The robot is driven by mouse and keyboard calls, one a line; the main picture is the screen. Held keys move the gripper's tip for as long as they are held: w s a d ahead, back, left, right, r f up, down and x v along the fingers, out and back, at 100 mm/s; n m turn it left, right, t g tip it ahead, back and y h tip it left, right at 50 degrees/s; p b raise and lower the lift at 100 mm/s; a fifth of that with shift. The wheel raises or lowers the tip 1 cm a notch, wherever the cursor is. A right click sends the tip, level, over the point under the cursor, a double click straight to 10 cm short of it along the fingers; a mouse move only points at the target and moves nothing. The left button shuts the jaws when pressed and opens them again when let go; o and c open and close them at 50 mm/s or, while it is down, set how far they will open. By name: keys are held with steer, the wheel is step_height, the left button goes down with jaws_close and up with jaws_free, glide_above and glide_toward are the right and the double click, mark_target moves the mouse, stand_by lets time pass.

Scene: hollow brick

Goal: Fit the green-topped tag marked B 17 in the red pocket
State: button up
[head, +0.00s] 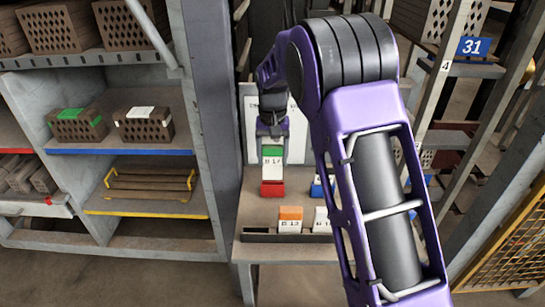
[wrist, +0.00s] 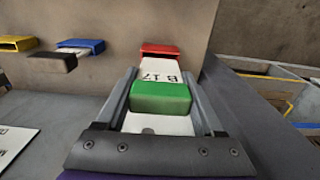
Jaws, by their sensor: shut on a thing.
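The tag marked B 17 (head: 273,168) has a green top and a white face. My gripper (head: 272,142) is shut on it by the green top, which shows between the fingers in the wrist view (wrist: 160,97). The red pocket (head: 272,188) stands on the bench directly below the tag in the head view. In the wrist view the red pocket (wrist: 160,49) is straight ahead, in line with the tag. The tag's white end meets the pocket's edge in both views. I cannot tell how far it is inside.
A blue pocket (wrist: 80,45) holding a dark-topped tag (wrist: 52,62) and a yellow pocket (wrist: 15,43) stand beside the red one. An orange-topped tag (head: 290,213) and a white one (head: 322,218) stand in a dark rack at the bench front. Shelves with bricks (head: 144,125) are left.

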mark_target(273, 179)
steer(key=shift+f+b, duration=1.5)
steer(key=shift+f, duration=1.4)
stand_by(0.4)
steer(key=o, duration=1.4)
steer(key=shift+c, duration=0.2)
step_height(273, 179, up, 18)
steer(key=shift+f+p, duration=0.25)
steer(key=shift+p, duration=0.95)
